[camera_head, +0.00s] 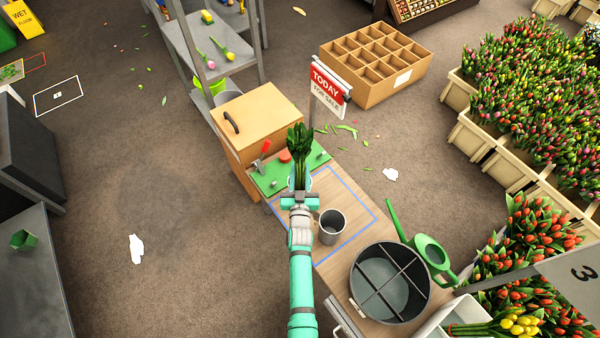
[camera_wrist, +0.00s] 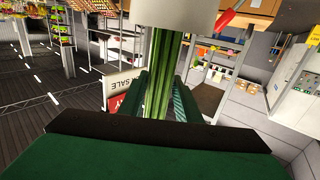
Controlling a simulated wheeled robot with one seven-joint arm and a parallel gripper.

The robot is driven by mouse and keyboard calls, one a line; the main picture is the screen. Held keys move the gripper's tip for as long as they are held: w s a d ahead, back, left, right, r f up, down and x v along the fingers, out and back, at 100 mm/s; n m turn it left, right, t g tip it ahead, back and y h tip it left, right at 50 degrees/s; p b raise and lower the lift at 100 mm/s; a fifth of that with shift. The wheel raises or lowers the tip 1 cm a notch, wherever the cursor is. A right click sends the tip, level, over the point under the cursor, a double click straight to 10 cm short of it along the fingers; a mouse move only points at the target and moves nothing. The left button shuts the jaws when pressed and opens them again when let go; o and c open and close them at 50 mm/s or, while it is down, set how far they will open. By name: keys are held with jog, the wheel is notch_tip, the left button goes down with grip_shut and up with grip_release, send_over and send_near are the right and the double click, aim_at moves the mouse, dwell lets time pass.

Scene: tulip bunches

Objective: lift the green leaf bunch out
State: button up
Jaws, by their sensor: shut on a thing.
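The green leaf bunch (camera_head: 300,142) stands upright in the head view, with dark leaves on top and paler stems below. My gripper (camera_head: 299,188) is shut on the lower stems, and the leaves rise above it. In the wrist view the stems (camera_wrist: 168,78) run between my fingers up to a cream-coloured round thing that covers the top; I cannot tell what it is. A grey metal cup (camera_head: 332,226) stands on the bench just right of my gripper. A round dark bucket with a cross divider (camera_head: 358,284) stands nearer me; its compartments look empty of stems.
The wooden bench (camera_head: 350,190) carries a blue outline, a green mat (camera_head: 265,181) with a red-handled tool, and a green watering can (camera_head: 432,252). A sale sign (camera_head: 328,86) and wooden box (camera_head: 262,112) stand behind the bunch. Tulip crates fill the right.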

aim_at(301, 164)
jog(key=shift+d+r, duration=0.15)
jog(key=shift+r, duration=4.75)
jog(key=r, duration=0.6)
jog(key=shift+w+a+r, duration=0.1)
jog(key=shift+a, duration=0.1)
jog(key=shift+d+r, duration=0.1)
jog(key=shift+r, duration=0.25)
